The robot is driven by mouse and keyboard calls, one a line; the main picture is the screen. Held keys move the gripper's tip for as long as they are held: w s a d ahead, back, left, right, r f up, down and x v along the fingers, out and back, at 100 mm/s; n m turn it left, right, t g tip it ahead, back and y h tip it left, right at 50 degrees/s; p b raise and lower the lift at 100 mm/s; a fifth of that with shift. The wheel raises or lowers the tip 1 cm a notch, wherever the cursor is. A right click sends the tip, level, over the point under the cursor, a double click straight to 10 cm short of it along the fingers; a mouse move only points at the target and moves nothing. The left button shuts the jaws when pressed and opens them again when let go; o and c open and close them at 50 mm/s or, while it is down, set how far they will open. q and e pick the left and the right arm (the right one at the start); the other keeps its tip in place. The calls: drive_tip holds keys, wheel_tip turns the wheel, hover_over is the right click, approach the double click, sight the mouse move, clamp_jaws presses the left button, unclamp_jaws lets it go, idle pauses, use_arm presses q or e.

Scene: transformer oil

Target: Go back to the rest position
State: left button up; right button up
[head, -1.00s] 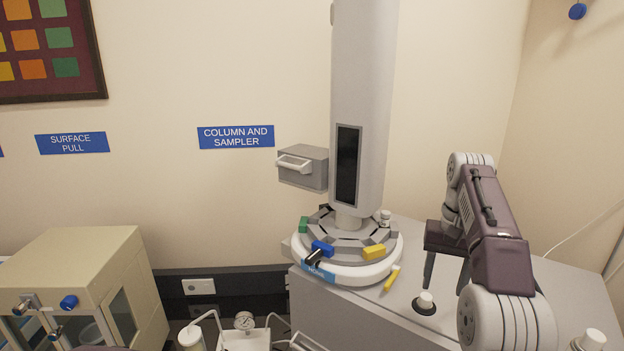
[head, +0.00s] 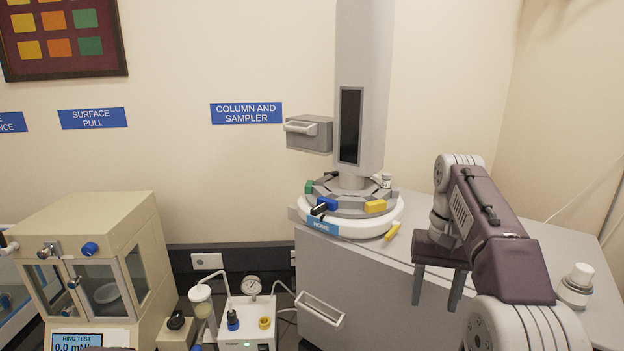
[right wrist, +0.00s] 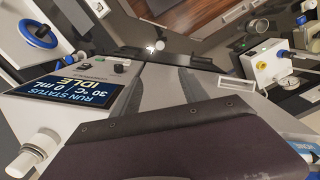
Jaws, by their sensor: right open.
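My right gripper (head: 435,303) hangs over the grey cabinet (head: 400,268), to the right of the sampler carousel. Its two dark fingers point down, are spread apart and have nothing between them. The right wrist view shows its dark purple body from close up above the cabinet. My left gripper does not show.
The carousel (head: 340,225) carries coloured blocks, with a yellow vial (head: 392,231) beside it. A white-capped knob (head: 577,280) stands at right. A gauge unit (head: 238,336) and the cream ring test cabinet (head: 100,222) stand left. A display (right wrist: 75,90) reads IDLE.

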drive_tip(key=s+a+f+n+b, duration=0.1)
drive_tip(key=s+f+b, duration=0.3)
drive_tip(key=f, duration=0.9)
drive_tip(key=s+a+f+n+t+b, duration=0.1)
drive_tip(key=s+f+b, duration=0.3)
drive_tip(key=f, duration=0.9)
drive_tip(key=s+a+f+n+b, duration=0.1)
drive_tip(key=s+a+f+b, duration=0.2)
drive_tip(key=f, duration=1)
drive_tip(key=s+b, duration=0.1)
drive_tip(key=s, duration=0.2)
drive_tip(key=shift+s+a+f+t+b, duration=0.2)
drive_tip(key=shift+a+f+t+b, duration=0.15)
drive_tip(key=shift+t, duration=0.05)
drive_tip(key=shift+s, duration=0.15)
